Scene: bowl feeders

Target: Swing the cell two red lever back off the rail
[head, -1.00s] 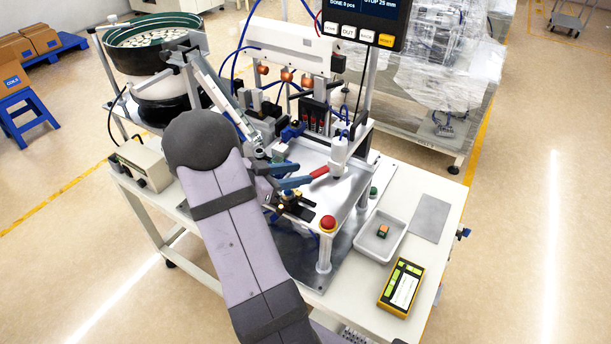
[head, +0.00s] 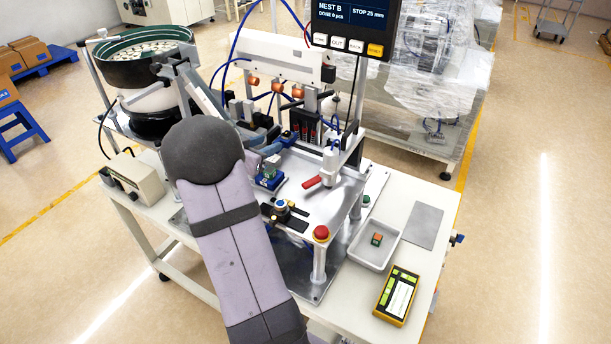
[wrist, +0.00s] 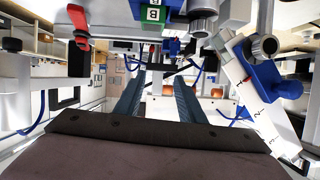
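The red lever (head: 312,183) sticks out to the lower left from the foot of a white upright clamp (head: 333,162) on the raised white plate. A red lever also shows at the upper left of the wrist view (wrist: 77,20), clear of my fingers. My gripper (wrist: 158,78) has its two blue-grey fingers apart, with nothing between them. In the head view my arm hides much of it, and it is left of the red lever, not touching it. A green block marked B (wrist: 152,11) shows at the top of the wrist view, lettered upside down.
A blue-based fixture (head: 270,181) and a black slide with a yellow part (head: 283,209) stand left of the lever. A red button (head: 321,233) is at the plate's front corner. A grey tray (head: 373,247) and yellow handheld device (head: 397,295) lie right. The display (head: 350,17) reads NEST B.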

